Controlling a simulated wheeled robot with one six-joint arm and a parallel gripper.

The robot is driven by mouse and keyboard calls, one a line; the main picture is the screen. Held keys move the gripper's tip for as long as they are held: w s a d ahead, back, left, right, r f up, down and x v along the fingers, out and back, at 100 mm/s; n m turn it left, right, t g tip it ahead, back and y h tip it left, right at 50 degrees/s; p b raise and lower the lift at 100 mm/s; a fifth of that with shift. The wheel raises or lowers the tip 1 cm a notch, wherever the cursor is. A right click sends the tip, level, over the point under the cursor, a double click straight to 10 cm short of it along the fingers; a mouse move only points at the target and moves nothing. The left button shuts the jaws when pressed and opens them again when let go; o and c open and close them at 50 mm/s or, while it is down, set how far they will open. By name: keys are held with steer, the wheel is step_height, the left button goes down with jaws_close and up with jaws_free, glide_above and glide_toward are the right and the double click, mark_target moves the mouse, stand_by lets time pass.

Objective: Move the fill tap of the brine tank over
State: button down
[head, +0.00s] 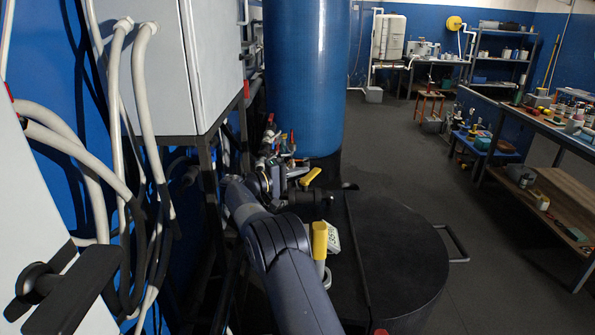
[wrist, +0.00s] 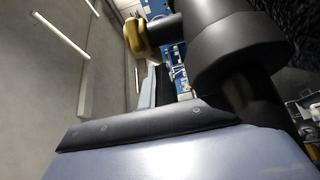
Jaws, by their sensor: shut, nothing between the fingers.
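A yellow tap handle (head: 310,177) shows beside dark fittings behind the round black tank lid (head: 400,265). A second yellow handle (head: 320,240) stands on a pale pipe in front of it, close to my arm. I cannot tell which is the fill tap. In the wrist view, a yellow handle (wrist: 138,38) sits by a thick black cylinder (wrist: 230,48), beyond my gripper (wrist: 150,125). My gripper is shut and empty; whether it touches the handle is unclear. In the head view my arm and dark fittings make its tips hard to pick out.
A tall blue tank (head: 305,80) stands behind the taps. A grey cabinet (head: 155,65) and hanging hoses (head: 145,110) crowd the left. A loop handle (head: 455,243) sticks out by the black lid. Open floor (head: 400,150) lies to the right, before the benches.

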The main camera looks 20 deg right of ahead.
steer(key=shift+d+m+g+p, duration=0.25)
steer(key=shift+m+g+p, duration=0.5)
steer(key=shift+g, duration=0.35)
stand_by(0.5)
